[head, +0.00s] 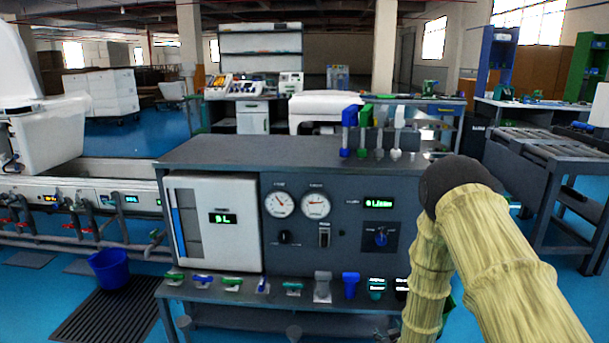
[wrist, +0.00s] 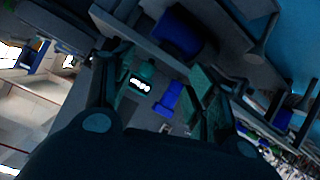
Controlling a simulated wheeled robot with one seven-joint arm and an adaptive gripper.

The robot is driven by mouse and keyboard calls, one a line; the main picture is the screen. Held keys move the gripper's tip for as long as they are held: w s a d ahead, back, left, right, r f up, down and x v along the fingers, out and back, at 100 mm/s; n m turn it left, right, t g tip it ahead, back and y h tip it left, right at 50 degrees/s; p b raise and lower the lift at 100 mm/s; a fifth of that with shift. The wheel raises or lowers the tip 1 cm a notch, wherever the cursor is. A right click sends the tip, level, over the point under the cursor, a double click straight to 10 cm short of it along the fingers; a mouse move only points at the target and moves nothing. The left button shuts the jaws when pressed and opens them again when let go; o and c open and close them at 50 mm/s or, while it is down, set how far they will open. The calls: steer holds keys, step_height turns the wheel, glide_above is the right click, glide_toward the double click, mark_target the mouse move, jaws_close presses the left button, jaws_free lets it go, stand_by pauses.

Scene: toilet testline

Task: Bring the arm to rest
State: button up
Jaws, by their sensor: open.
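My arm (head: 500,250), in a pale yellow ribbed cover with a dark joint at its top, is bent at the right of the head view, in front of the test bench. My gripper is mostly hidden behind the arm there. In the wrist view my gripper (wrist: 157,92) shows with two dark green fingers spread apart, open. I see nothing held between them.
The grey test bench (head: 330,160) has gauges, a white tank panel (head: 215,220), and several fittings on its lower shelf and top. A blue bucket (head: 109,268) stands on the floor at left. Another grey table (head: 560,160) stands at right. Blue floor shows between them.

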steer(key=s+a+f+m+g, duration=0.1)
steer(key=s+f+g, duration=0.1)
steer(key=s+f, duration=0.35)
steer(key=s+f+g, duration=0.2)
steer(key=s+f, duration=0.1)
steer(key=s, duration=0.5)
steer(key=s+a+f+m+g, duration=0.15)
steer(key=s+g, duration=0.25)
steer(key=s, duration=1.3)
steer(key=s+a+f+m+g, duration=0.15)
steer(key=s+g, duration=0.25)
steer(key=s, duration=1.3)
step_height(320, 180, up, 23)
steer(key=s+p, duration=0.1)
steer(key=p, duration=2.2)
steer(key=shift+s+n+y+p, duration=0.15)
steer(key=shift+n+y+p, duration=0.15)
steer(key=shift+n+p, duration=0.1)
